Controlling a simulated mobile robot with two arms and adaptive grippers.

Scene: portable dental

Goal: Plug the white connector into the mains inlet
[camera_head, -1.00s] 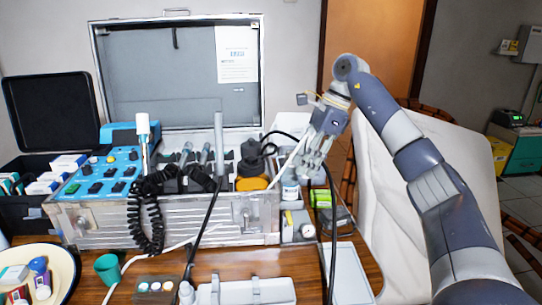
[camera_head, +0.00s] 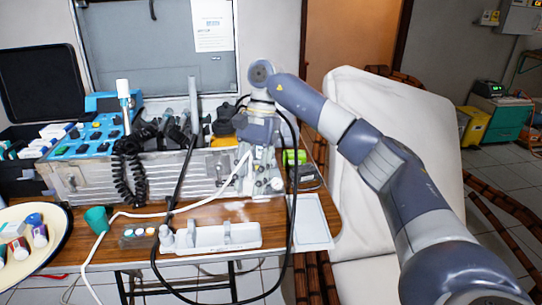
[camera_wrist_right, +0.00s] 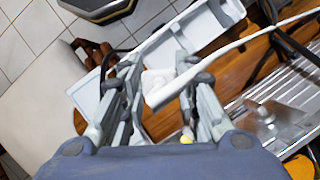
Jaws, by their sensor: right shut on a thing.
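The white connector (camera_wrist_right: 158,84) is between the fingers of my right gripper (camera_wrist_right: 162,98) in the right wrist view. The gripper is shut on it. In the head view my right gripper (camera_head: 262,182) points down at the right end of the metal case's front, and its fingers mostly hide the connector. The white cable (camera_head: 172,213) runs from it down across the table to the left. The metal case (camera_head: 95,181) has a fitting plate (camera_wrist_right: 272,118) on its front; I cannot make out the mains inlet clearly. My left gripper is not in view.
A white holder tray (camera_head: 215,238) and a pale flat tray (camera_head: 312,225) lie on the wooden table (camera_head: 235,210) below the gripper. A black cable (camera_head: 292,250) loops past the gripper and off the front edge.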

